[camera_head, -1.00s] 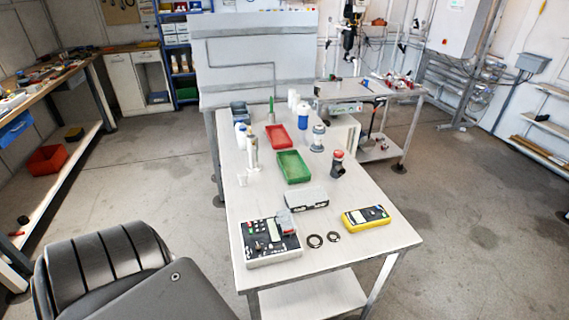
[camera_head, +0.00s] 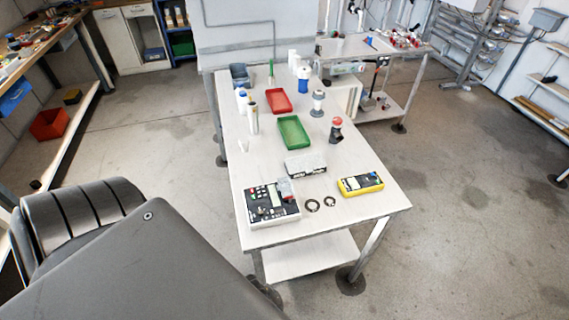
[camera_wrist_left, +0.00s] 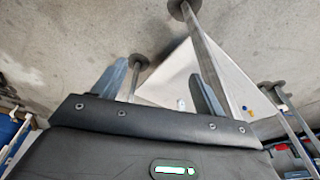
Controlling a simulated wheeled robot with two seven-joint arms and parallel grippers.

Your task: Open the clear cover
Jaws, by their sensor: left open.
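The control box (camera_head: 270,204) is white with a dark top panel of buttons and knobs. It lies at the near left corner of the white table. A small clear cover (camera_head: 286,189) stands at the box's far right corner, over something reddish. It looks closed, but it is too small to be certain. My left gripper shows in the left wrist view (camera_wrist_left: 158,74), with its two bluish fingers apart and nothing between them. It is away from the box. In the head view only my dark arm links show at the lower left. My right gripper is in no view.
Beside the box lie two dark rings (camera_head: 312,205), a yellow meter (camera_head: 361,185) and a grey-white device (camera_head: 305,163). Behind them are a green tray (camera_head: 294,133), a red tray (camera_head: 279,101) and several bottles. The table's near right corner is clear.

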